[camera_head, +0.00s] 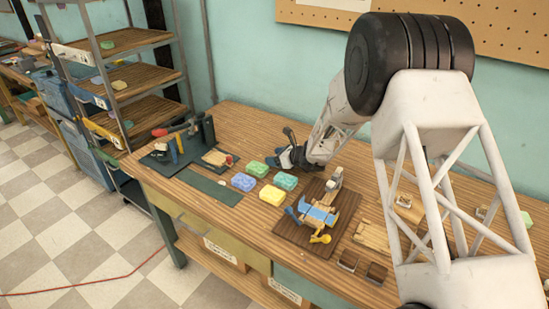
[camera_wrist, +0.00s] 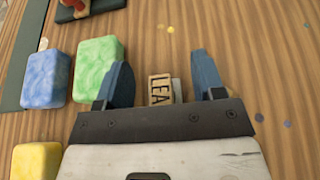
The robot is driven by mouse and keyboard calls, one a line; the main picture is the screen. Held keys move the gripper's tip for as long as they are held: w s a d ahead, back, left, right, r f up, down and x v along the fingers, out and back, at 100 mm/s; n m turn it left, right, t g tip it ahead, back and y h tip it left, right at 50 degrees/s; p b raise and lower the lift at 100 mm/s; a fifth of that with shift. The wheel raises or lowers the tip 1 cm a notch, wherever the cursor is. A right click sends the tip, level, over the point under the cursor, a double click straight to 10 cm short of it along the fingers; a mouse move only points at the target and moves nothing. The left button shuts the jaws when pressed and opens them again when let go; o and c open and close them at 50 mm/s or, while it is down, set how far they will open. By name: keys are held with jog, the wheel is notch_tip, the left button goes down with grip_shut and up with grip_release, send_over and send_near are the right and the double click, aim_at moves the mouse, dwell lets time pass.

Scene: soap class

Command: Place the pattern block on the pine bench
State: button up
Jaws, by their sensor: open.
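A small tan wooden block with raised letters (camera_wrist: 160,88), which looks like the pattern block, lies on the wood-grain tabletop between my fingers in the wrist view. Its near end is hidden by my gripper. My gripper (camera_wrist: 165,84) is open, with one blue finger on each side of the block and visible gaps to both. In the head view my gripper (camera_head: 282,156) is low over the back of the table, and I cannot make out the block there. The long wood-topped bench (camera_head: 235,125) carries everything; I cannot tell whether it is the pine bench.
Green (camera_head: 257,169), blue (camera_head: 243,182), teal (camera_head: 285,181) and yellow (camera_head: 272,196) soap blocks sit close to my gripper. A dark board (camera_head: 291,233) with blue and wooden parts lies in front. A shelf rack (camera_head: 140,80) stands beyond.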

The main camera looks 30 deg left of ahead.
jog(key=shift+d+r, duration=0.1)
jog(key=shift+d, duration=0.25)
jog(key=shift+v, duration=0.95)
jog(key=shift+r, duration=3.55)
